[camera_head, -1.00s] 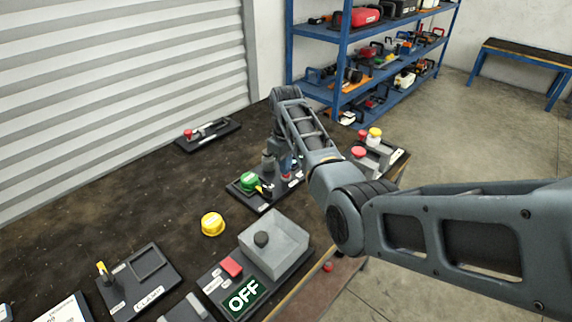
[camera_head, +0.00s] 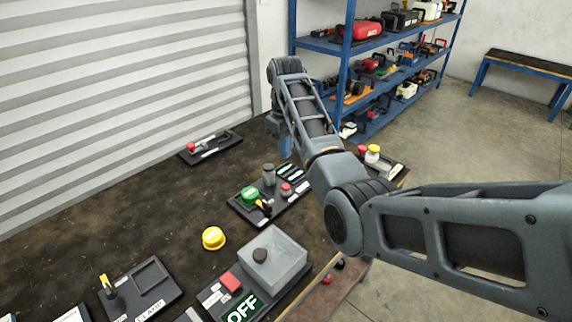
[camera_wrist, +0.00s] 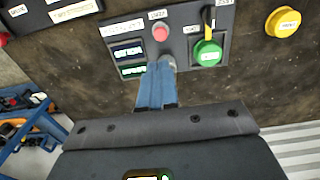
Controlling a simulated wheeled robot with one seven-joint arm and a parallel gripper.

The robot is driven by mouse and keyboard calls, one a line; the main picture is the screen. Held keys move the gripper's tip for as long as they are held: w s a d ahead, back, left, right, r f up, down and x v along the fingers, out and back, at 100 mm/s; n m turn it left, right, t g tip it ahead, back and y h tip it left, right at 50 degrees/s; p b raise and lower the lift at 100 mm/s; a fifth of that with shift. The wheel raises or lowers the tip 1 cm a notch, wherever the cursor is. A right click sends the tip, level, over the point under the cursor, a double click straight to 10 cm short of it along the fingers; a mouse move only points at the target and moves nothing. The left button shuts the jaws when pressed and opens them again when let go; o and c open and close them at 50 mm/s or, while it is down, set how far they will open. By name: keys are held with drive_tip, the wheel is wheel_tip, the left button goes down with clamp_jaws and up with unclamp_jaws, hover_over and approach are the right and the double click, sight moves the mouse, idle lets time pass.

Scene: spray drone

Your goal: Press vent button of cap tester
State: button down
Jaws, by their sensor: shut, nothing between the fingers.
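The panel that looks like the cap tester (camera_head: 240,209) is a dark plate on the bench with a green cap (camera_head: 250,196), a grey post (camera_head: 268,174), a red button (camera_head: 286,189) and a yellow-tipped lever. In the wrist view the red button (camera_wrist: 160,33) and green cap (camera_wrist: 207,53) show at the top; the small labels are hard to read. My gripper (camera_wrist: 160,66) is shut and empty, its blue fingers together, overlapping the panel's near edge and part of the grey post. In the head view my gripper (camera_head: 286,147) hangs beyond the panel, apart from the red button.
A grey box with an OFF display (camera_head: 243,310) stands near the front. A panel with red and yellow knobs (camera_head: 373,153) is at the right, partly behind my arm. Blue shelves (camera_head: 349,60) stand behind.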

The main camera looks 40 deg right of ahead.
drive_tip(key=shift+r, duration=1.1)
idle(0.4)
